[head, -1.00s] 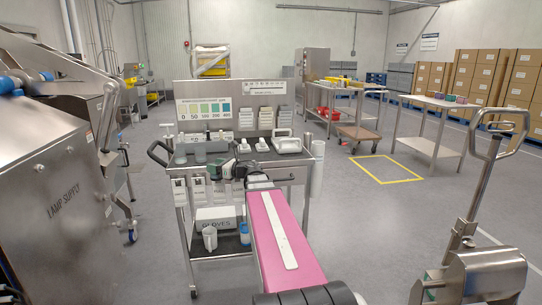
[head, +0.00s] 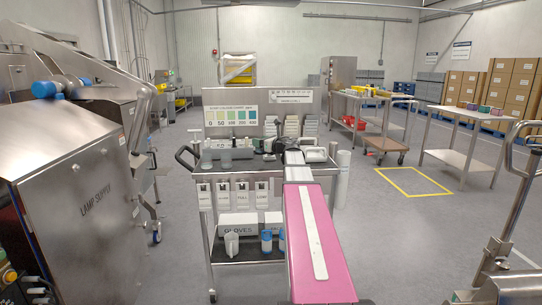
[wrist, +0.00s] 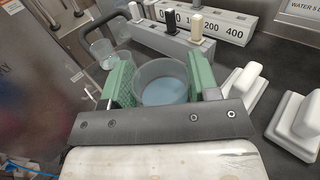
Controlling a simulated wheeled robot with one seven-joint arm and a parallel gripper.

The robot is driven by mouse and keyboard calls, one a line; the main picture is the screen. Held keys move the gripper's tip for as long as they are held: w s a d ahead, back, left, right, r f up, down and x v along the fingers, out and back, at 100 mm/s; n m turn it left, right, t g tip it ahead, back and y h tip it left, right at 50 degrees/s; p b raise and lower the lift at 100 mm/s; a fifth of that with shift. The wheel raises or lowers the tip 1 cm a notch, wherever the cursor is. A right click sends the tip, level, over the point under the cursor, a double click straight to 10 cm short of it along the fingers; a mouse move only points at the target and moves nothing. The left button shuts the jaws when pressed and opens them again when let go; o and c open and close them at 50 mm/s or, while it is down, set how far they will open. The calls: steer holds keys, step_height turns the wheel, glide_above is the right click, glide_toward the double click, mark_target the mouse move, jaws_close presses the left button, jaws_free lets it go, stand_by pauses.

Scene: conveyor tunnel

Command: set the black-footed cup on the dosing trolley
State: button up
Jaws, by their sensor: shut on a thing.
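My gripper (wrist: 161,76) has its two green finger pads pressed on either side of a clear cup (wrist: 164,92) with pale blue liquid in it. The cup's foot is hidden from the wrist view by the gripper body and the viewing angle. In the head view my gripper (head: 268,146) is a small dark shape above the back part of the dosing trolley (head: 238,172), and the held cup cannot be made out there. Whether the cup touches the trolley top cannot be told.
Another clear cup (wrist: 103,53) stands left of the held one. White-handled blocks (wrist: 300,118) stand to the right. A colour chart panel (head: 232,116) rises at the trolley's back.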

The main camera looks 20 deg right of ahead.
steer(key=shift+w+d+f, duration=0.35)
steer(key=shift+d+f, duration=0.4)
steer(key=shift+f, duration=0.4)
steer(key=shift+w+d+f, duration=0.3)
steer(key=shift+d+f, duration=0.45)
steer(key=shift+f, duration=0.4)
steer(key=shift+w+d+f, duration=0.35)
steer(key=shift+d+f, duration=0.4)
steer(key=shift+f, duration=0.4)
steer(key=shift+f, duration=0.15)
steer(key=o, duration=1)
steer(key=shift+c, duration=0.2)
steer(key=shift+s+d, duration=0.1)
steer(key=shift+s, duration=0.15)
steer(key=v, duration=1.1)
steer(key=shift+s, duration=0.25)
steer(key=shift+d, duration=0.1)
